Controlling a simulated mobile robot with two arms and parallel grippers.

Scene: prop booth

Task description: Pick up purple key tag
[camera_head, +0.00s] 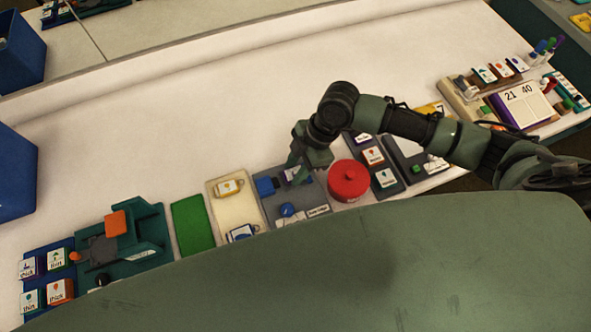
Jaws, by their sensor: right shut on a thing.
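The purple key tag (298,176) shows as a small white-labelled piece with a purple edge, at the grey tray (268,207) in the middle of the table. My right gripper (294,172) points down over the back of this tray and is shut on the tag. The gripper partly hides the tag, and I cannot tell whether the tag is lifted clear of the tray. My left gripper is not in view.
A red round pot (348,180) stands close right of the gripper. A cream tray (214,207) with yellow and blue tags lies to the left, beside a green mat (189,226). A calendar-like board (521,104) stands at the right. The table behind is clear.

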